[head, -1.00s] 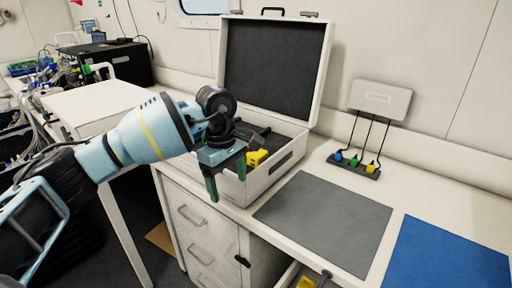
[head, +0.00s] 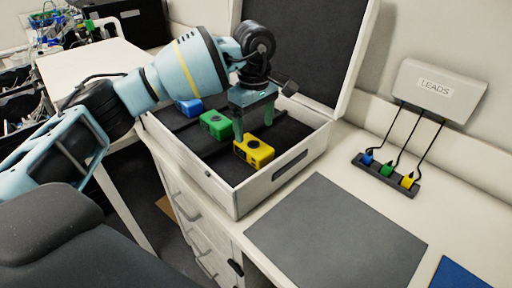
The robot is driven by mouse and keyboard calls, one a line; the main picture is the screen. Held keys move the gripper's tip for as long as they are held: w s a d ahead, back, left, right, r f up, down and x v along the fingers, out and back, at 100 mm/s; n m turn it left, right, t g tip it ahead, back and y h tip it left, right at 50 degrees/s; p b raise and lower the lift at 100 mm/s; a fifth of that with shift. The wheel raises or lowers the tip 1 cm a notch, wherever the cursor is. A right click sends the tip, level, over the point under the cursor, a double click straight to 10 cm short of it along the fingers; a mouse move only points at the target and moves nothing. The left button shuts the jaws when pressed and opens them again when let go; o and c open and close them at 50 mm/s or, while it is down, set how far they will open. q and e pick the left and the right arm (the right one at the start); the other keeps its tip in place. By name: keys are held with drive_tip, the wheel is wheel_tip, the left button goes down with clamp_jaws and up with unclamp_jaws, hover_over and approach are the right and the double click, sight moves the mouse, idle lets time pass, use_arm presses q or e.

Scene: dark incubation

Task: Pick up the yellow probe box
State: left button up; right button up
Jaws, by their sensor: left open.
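The yellow probe box (head: 254,151) lies in the open white case (head: 262,193), on its dark lining near the front right wall. A green probe box (head: 216,124) and a blue probe box (head: 189,107) lie in a row to its left and further back. My left gripper (head: 254,127) is open and empty, pointing down just above the yellow probe box. Its fingers overlap the back of the box in the picture; I cannot tell whether they touch it. My right gripper is not in view.
The case's raised lid (head: 305,50) stands behind the gripper. A grey mat (head: 338,232) and a blue mat (head: 458,274) lie on the counter to the right. A LEADS box (head: 437,90) hangs on the wall, wired to a rack (head: 388,176) with blue, green and yellow plugs.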

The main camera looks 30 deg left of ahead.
sight(253, 145)
use_arm(q)
drive_tip(key=shift+s+f, duration=0.1)
drive_tip(key=shift+f, duration=0.75)
drive_tip(key=shift+a+f, duration=0.1)
drive_tip(key=shift+f, duration=0.4)
drive_tip(key=f, duration=0.4)
drive_tip(key=shift+w+a+f+p, duration=0.1)
drive_tip(key=shift+w+a+p, duration=0.1)
drive_tip(key=shift+w+p, duration=0.2)
drive_tip(key=shift+f, duration=0.35)
drive_tip(key=shift+s, duration=0.1)
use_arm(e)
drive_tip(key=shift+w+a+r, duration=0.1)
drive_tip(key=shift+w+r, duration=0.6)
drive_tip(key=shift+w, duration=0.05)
